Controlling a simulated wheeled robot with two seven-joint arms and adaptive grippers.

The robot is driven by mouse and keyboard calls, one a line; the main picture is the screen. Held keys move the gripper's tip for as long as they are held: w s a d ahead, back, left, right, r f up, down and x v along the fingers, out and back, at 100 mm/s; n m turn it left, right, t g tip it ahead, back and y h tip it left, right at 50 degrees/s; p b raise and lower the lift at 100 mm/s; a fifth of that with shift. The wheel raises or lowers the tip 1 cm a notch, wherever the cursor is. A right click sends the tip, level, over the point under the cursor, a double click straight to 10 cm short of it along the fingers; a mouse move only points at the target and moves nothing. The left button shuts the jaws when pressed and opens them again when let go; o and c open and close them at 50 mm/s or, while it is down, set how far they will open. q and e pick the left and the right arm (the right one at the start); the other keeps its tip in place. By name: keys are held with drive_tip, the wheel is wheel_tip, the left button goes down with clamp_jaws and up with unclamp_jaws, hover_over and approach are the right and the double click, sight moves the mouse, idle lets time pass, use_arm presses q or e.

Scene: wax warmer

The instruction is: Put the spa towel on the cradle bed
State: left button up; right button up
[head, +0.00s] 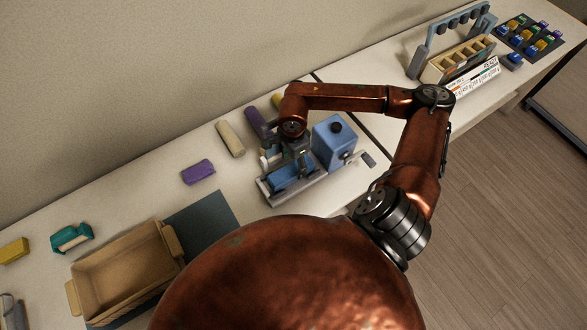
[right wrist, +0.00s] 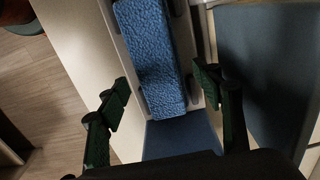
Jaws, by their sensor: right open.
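The spa towel (right wrist: 150,45) is a blue, rough-textured roll in the right wrist view. It lies lengthwise on the cradle bed, whose flat, darker blue pad (right wrist: 182,137) shows past the towel's near end. In the head view the grey cradle (head: 314,187) stands on the table, with blue on it below my right gripper (head: 298,148). In the right wrist view the right gripper's green-padded fingers are open and apart, one on each side of the towel's near end. Neither finger visibly grips it. My left gripper is not in view.
A blue box with a dark knob (head: 334,142) stands close to the cradle's right. A purple block (head: 198,172) and a beige roll (head: 230,138) lie to the left. A tan basket (head: 122,270) stands at lower left. The table between basket and cradle is mostly clear.

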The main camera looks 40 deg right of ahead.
sight(294, 168)
wheel_tip(294, 168, up, 7)
drive_tip(key=b, duration=0.1)
drive_tip(key=shift+r, duration=0.2)
drive_tip(key=shift+s, duration=0.15)
